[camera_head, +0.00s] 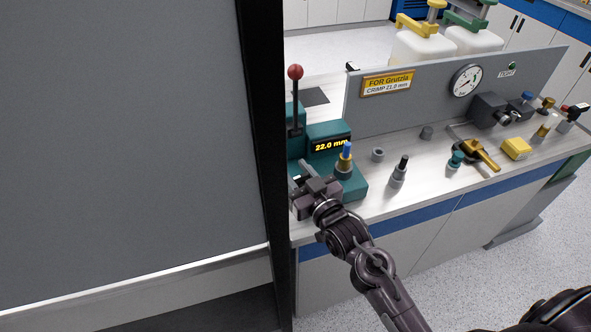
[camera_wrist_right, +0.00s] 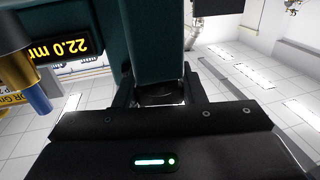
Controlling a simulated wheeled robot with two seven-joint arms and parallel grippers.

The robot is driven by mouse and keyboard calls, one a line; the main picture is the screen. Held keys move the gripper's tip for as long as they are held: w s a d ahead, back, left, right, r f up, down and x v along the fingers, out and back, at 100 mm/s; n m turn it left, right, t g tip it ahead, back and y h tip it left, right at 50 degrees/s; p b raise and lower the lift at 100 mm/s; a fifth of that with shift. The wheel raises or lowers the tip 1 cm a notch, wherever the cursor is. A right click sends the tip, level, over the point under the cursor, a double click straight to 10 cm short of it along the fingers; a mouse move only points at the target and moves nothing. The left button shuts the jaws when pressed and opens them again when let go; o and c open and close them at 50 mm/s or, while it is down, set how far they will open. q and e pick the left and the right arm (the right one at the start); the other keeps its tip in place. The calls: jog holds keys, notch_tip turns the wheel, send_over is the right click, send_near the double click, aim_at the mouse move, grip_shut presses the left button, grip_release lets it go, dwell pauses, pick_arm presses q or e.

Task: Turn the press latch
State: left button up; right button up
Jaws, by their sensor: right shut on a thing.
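The teal press (camera_head: 330,135) stands at the left end of the bench, with a red-knobbed lever (camera_head: 295,72) and a display reading 22.0 mm (camera_head: 331,146). My right gripper (camera_head: 304,172) is at the front left of the press base. In the right wrist view its fingers (camera_wrist_right: 161,92) are shut on a small dark part below a teal block (camera_wrist_right: 158,40). This part seems to be the press latch, mostly hidden by the fingers and gripper body. My left gripper is not in view.
A blue-topped brass piece (camera_head: 345,158) stands on the press base close to my right gripper. A dark upright post (camera_head: 265,150) and grey panel (camera_head: 130,140) close off the left. Small parts, a yellow-handled tool (camera_head: 481,152) and a gauge (camera_head: 466,81) are further right.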

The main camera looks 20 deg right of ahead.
jog(key=shift+d+r+m+t+h, duration=0.15)
jog(key=shift+m+t+h, duration=0.15)
jog(key=shift+m+h, duration=1.25)
jog(key=shift+n+h, duration=0.25)
jog(key=shift+h, duration=0.2)
jog(key=o, duration=1)
jog(key=shift+w, duration=0.1)
